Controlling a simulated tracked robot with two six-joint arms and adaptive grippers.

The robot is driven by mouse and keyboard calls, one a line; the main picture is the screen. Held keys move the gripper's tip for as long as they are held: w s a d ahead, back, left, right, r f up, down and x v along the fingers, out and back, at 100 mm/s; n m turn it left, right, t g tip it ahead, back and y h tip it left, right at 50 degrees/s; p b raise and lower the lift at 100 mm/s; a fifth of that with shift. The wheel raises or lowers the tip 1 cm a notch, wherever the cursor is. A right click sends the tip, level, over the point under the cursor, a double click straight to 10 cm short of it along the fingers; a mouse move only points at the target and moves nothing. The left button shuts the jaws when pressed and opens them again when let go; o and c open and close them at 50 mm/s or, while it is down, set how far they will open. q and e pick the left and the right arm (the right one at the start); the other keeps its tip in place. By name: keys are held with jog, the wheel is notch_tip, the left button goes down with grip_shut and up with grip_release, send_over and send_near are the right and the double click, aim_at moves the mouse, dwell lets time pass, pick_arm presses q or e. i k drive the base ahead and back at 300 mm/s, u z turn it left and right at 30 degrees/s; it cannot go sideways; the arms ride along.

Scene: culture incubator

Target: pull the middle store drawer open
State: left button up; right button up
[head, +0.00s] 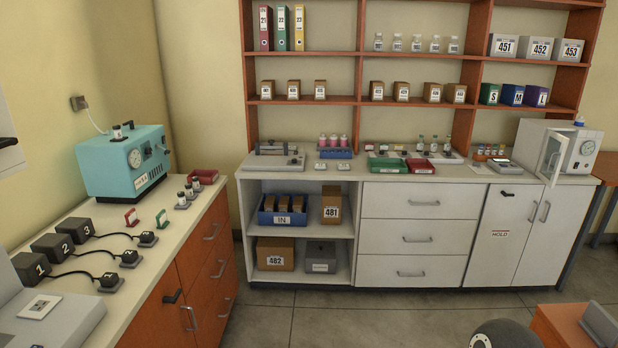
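The white back cabinet holds a stack of three drawers. The middle drawer (400,238) is shut, its front flush with the drawers above and below. Its grey bar handle (417,240) runs level across the middle of the front and is unobstructed. The top drawer (400,199) and the bottom drawer (390,272) are also shut. Neither of my grippers can be made out in the head view.
Open shelves (300,232) with boxes are left of the drawers; a cupboard with a HOLD label (501,234) is right. An orange-fronted bench (205,262) stands at left. A dark round object (503,336) is at lower right. The floor (370,322) before the drawers is clear.

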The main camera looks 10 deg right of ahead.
aim_at(379, 236)
jog(key=z, duration=0.2)
jog(key=i, duration=1.4)
jog(key=z, duration=0.55)
jog(key=i, duration=1.85)
jog(key=z, duration=0.3)
